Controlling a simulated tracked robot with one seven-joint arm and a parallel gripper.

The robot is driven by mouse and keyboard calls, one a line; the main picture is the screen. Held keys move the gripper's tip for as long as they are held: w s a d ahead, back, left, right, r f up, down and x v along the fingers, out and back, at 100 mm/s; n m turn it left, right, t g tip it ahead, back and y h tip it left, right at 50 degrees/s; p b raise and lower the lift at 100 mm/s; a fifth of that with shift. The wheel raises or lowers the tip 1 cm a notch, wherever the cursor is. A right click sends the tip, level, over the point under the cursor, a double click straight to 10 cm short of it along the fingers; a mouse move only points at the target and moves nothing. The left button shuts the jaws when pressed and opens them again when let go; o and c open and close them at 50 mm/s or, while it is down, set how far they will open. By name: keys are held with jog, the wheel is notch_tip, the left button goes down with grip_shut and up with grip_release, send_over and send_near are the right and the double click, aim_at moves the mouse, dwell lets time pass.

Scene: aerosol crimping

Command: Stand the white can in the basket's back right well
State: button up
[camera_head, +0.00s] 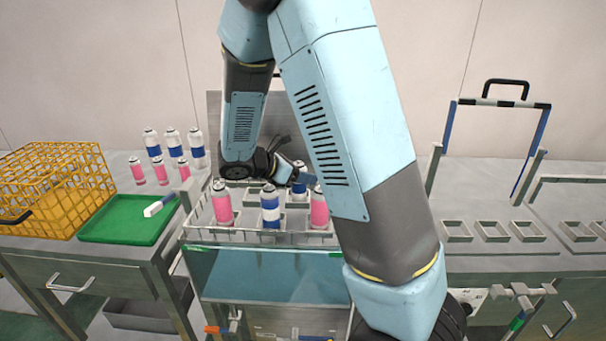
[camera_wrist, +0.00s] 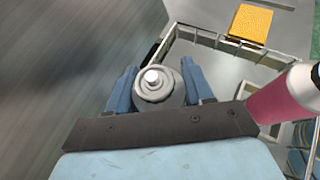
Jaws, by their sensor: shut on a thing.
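My gripper (camera_wrist: 155,92) is shut on the white can (camera_wrist: 153,82), whose grey top and white nozzle show between the two blue fingers in the wrist view. In the head view this can, white with a blue band (camera_head: 300,187), is upright behind the front row of the basket (camera_head: 245,239), towards its right side. Its bottom is hidden, so I cannot tell whether it touches a well floor. The basket's front row holds a pink can (camera_head: 222,204), a blue-banded white can (camera_head: 270,208) and a pink can (camera_head: 319,210). A pink can (camera_wrist: 285,97) is close right in the wrist view.
Left of the basket are a green tray (camera_head: 112,229) with a small white and blue item, a yellow crate (camera_head: 60,180) and several cans (camera_head: 173,143). Right are a gate-like frame (camera_head: 541,128) and shallow holders (camera_head: 492,230). My arm hides the basket's right end.

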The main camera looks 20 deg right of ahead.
jog(key=o, duration=1.1)
jog(key=shift+f, duration=0.1)
jog(key=v, duration=1.1)
jog(key=s+d+r+m+y, duration=0.2)
jog(key=s+m, duration=0.1)
jog(key=s+d+r+m+g+y, duration=0.1)
jog(key=s+d+r+m+y, duration=0.1)
jog(key=s+d+m, duration=0.1)
jog(key=s+d+r+m+g+y, duration=0.1)
jog(key=s+d+r+m+y, duration=0.1)
jog(key=s, duration=0.3)
jog(key=shift+d+r+m, duration=0.2)
jog(key=shift+r+m, duration=0.25)
jog(key=shift+m, duration=0.25)
jog(key=shift+s+d+r+m+t+y, duration=0.1)
jog(key=shift+s+r+m+t+y, duration=0.85)
jog(key=shift+s+m, duration=0.95)
jog(key=shift+s+d+r+m+t+y, duration=0.1)
jog(key=shift+s+r+m+t+y, duration=0.8)
jog(key=shift+s+m, duration=0.95)
jog(key=shift+s+d+r+m+t+y, duration=0.1)
jog(key=shift+s+r+m+t+y, duration=0.55)
jog(key=shift+s+r+m+y, duration=0.9)
